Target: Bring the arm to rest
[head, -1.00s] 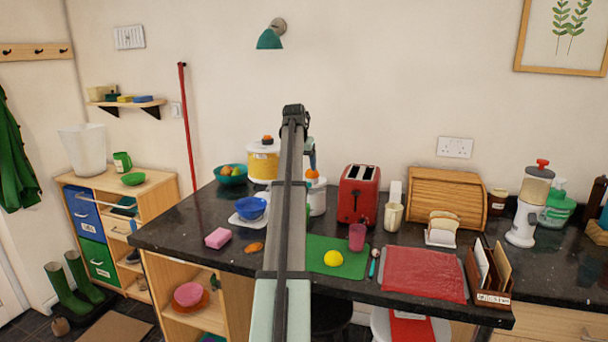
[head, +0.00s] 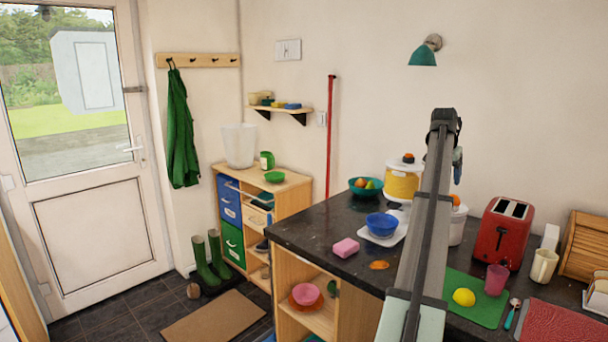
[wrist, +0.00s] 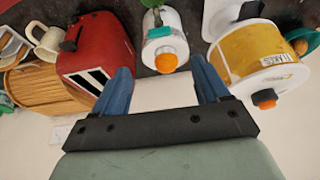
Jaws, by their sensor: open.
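My gripper (wrist: 160,90) is open and empty in the wrist view, its two blue fingers spread apart with pale wall between them. In the head view my arm rises in front of the dark counter (head: 310,232), and a blue fingertip (head: 457,165) shows at its upper right end. Beyond the fingers in the wrist view are a red toaster (wrist: 98,50), a white canister with an orange knob (wrist: 165,35) and a yellow-banded canister (wrist: 260,60). None of them is between the fingers.
The counter holds a blue bowl (head: 381,224), a pink sponge (head: 346,248), a green board (head: 490,312) with a lemon (head: 464,297), and a pink cup (head: 496,280). A red toaster (head: 502,235) stands right of my arm. A wooden shelf unit (head: 292,200) stands left.

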